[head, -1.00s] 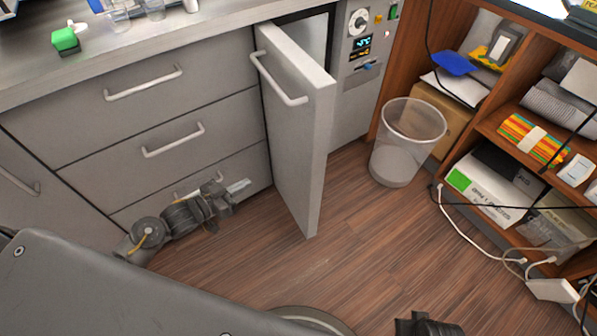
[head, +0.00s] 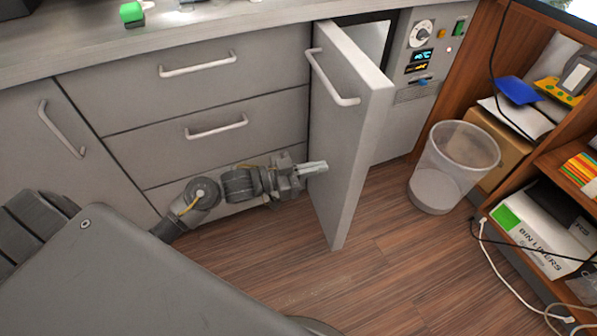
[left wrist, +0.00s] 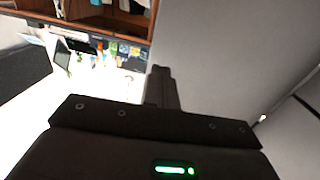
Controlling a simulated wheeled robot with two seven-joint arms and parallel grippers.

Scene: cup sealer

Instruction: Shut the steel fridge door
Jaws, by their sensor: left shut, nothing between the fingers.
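The steel fridge door (head: 350,150) stands open, swung out from the counter front, with a bar handle (head: 333,80) near its top. Part of the fridge's dark opening shows behind it. My left gripper (head: 318,167) is shut and empty, its tips pointing right at the door's outer face below the handle. The tips are at or very near the face; I cannot tell whether they touch. In the left wrist view the dark fingers (left wrist: 161,88) are together, beside a large grey surface (left wrist: 225,45) that looks like the door. My right gripper is not in view.
A mesh waste bin (head: 453,165) stands on the floor right of the door. The fridge control panel (head: 418,65) is behind it. Drawers with bar handles (head: 216,127) are left of the door. A wooden shelf unit (head: 545,165) is at the right. Wood floor in front is clear.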

